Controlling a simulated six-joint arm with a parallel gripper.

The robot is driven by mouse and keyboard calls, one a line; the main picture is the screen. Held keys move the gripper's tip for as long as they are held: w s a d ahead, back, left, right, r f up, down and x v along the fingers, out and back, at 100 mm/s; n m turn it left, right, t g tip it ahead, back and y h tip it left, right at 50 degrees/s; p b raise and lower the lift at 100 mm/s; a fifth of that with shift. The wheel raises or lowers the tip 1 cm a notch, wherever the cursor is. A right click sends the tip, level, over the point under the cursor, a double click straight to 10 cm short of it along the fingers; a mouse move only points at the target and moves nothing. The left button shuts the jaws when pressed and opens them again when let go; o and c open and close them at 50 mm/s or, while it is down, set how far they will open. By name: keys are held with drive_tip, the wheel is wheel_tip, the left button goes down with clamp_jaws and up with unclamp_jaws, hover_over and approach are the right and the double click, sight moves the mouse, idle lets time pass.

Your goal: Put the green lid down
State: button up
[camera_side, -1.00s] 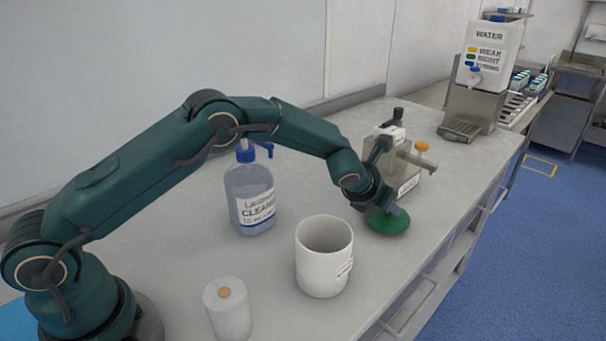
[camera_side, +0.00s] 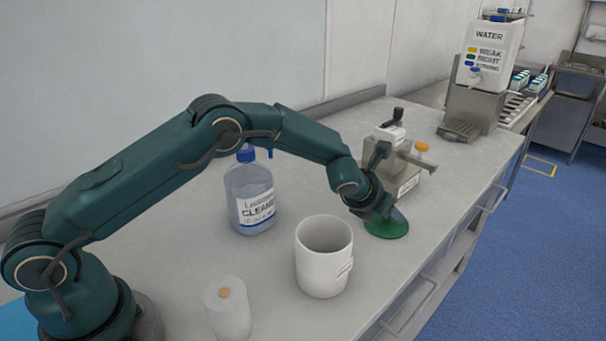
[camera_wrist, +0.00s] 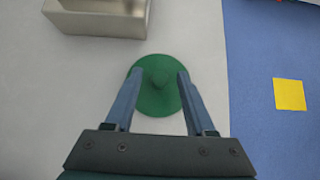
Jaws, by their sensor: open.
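The green lid (camera_side: 387,230) lies flat on the grey worktop, close to its front edge. It is a round disc with a small knob in the middle, as the wrist view shows (camera_wrist: 158,88). My gripper (camera_side: 397,217) is right above the lid. In the wrist view my gripper (camera_wrist: 155,78) is open, with one finger on each side of the knob and a gap to it on both sides. The white pot (camera_side: 322,260) stands open-topped on the worktop, left of the lid.
A metal device (camera_side: 400,165) stands just behind the lid, and its metal edge shows in the wrist view (camera_wrist: 98,20). A cleaner bottle (camera_side: 250,195) and a white roll (camera_side: 228,312) stand farther left. The worktop (camera_side: 290,190) drops off to a blue floor (camera_side: 530,260).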

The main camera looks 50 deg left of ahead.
drive_tip(key=s+a+r+n+y, duration=0.1)
drive_tip(key=s+a+r+n, duration=0.2)
drive_tip(key=s+r+n, duration=0.3)
drive_tip(key=s+a+r+n, duration=0.2)
drive_tip(key=s+r+n, duration=0.3)
drive_tip(key=s+r, duration=0.35)
drive_tip(key=s+a+n+g+h, duration=0.1)
drive_tip(key=s+a+n+g, duration=0.1)
drive_tip(key=s+n, duration=1.8)
drive_tip(key=n+g, duration=0.1)
drive_tip(key=n, duration=0.4)
drive_tip(key=shift+s+f, duration=0.15)
drive_tip(key=shift+s, duration=0.15)
